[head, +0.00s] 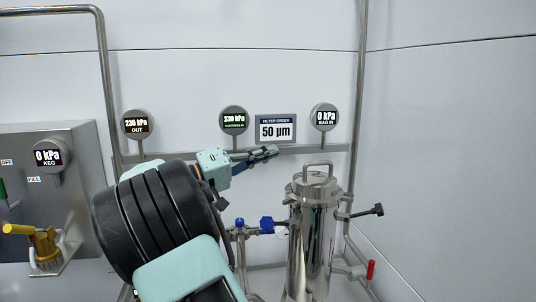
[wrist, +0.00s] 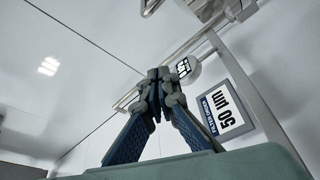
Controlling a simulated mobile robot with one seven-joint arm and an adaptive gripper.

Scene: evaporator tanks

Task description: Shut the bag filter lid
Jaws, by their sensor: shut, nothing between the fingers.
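The bag filter (head: 310,245) is a shiny upright steel cylinder right of centre in the head view. Its lid (head: 314,184), with a bar handle (head: 318,164) on top, is at the cylinder's top end. I cannot tell whether the lid is fully seated. My gripper (head: 276,151) is up and to the left of the lid, apart from it, with its fingers pointing right. In the wrist view my gripper (wrist: 154,78) has its fingertips together with nothing between them. I cannot make out the lid clearly in the wrist view.
A black-handled side fitting (head: 376,210) sticks out right of the filter, and a red-handled valve (head: 370,270) is lower. Blue valves (head: 266,225) are on its left. Gauges and a 50 µm sign (head: 275,129) are behind my gripper. A steel pipe (head: 359,100) rises behind the filter.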

